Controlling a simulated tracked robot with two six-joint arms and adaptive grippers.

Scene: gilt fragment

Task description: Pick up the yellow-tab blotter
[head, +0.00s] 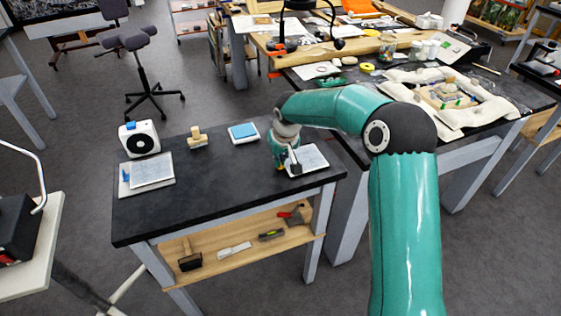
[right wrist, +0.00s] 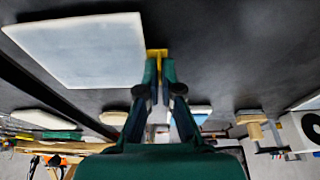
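The yellow-tab blotter is a pale flat pad (head: 309,160) near the right end of the dark bench. In the right wrist view the pad (right wrist: 80,48) fills the upper left, with its yellow tab (right wrist: 156,53) at its right edge. My right gripper (head: 291,168) is low over the bench at the pad's left edge. In the right wrist view its fingertips (right wrist: 159,68) are close together with the tab's yellow stem between them. The tab is hidden in the head view. The pad looks level, at or very near the bench top. My left gripper is not in view.
Another pad with a blue tab (head: 152,170), a white fan-like box (head: 139,138), a wooden-handled tool (head: 197,137) and a blue-topped block (head: 243,132) stand on the dark bench (head: 225,205). Its front middle is clear. A cluttered worktable (head: 485,120) adjoins on the right.

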